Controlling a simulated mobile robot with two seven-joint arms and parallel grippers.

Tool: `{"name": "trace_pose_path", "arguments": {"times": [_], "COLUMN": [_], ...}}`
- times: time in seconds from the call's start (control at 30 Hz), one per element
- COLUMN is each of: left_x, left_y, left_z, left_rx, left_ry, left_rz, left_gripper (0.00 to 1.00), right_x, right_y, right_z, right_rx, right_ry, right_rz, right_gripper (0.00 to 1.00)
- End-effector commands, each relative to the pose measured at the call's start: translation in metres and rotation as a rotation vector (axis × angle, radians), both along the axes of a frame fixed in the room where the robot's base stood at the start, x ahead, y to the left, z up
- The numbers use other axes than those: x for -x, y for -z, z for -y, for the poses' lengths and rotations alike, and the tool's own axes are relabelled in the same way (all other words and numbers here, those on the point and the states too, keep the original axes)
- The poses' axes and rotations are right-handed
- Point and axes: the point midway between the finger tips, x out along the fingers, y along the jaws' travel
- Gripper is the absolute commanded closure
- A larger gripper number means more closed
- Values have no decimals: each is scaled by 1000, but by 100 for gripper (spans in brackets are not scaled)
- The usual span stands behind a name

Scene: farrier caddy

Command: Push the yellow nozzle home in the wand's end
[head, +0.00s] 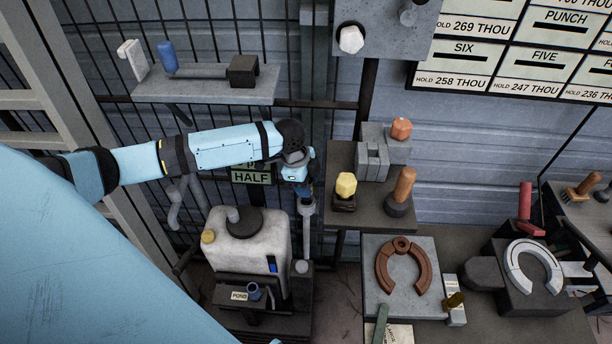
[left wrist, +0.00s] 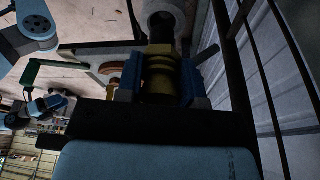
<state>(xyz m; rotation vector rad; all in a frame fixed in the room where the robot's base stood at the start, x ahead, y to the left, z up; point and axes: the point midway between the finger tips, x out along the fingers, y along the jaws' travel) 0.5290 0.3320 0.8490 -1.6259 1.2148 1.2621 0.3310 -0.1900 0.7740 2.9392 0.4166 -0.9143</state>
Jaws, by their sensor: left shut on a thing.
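My left gripper (head: 304,190) points down above the upright grey wand (head: 307,212) in the head view. In the left wrist view its blue fingers (left wrist: 164,80) are shut on the yellow nozzle (left wrist: 160,76), which looks dull olive in shadow. The nozzle's dark narrow tip points at the round grey end of the wand (left wrist: 166,18). Tip and wand end overlap in this view, so I cannot tell whether they touch or how deep the tip sits. In the head view the gripper hides the nozzle. Light-blue parts, seemingly my right arm, show at the left of the wrist view.
A white tank (head: 248,250) with a yellow cap stands left of the wand. A shelf (head: 205,88) is above my left forearm. A small table (head: 350,211) with a yellow knob (head: 346,185) and other parts stands close to the right. Wire mesh is behind.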

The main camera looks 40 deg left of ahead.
Motion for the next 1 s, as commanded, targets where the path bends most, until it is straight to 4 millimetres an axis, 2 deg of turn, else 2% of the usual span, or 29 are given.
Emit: {"name": "trace_pose_path", "arguments": {"times": [1.0], "left_x": [0], "left_y": [8], "left_z": [0], "left_rx": [0], "left_ry": [-1], "left_rz": [0], "left_gripper": [100], "right_x": [-1], "right_y": [-5], "right_z": [0], "right_rx": [0], "right_ry": [1], "right_rz": [1], "right_gripper": [57]}}
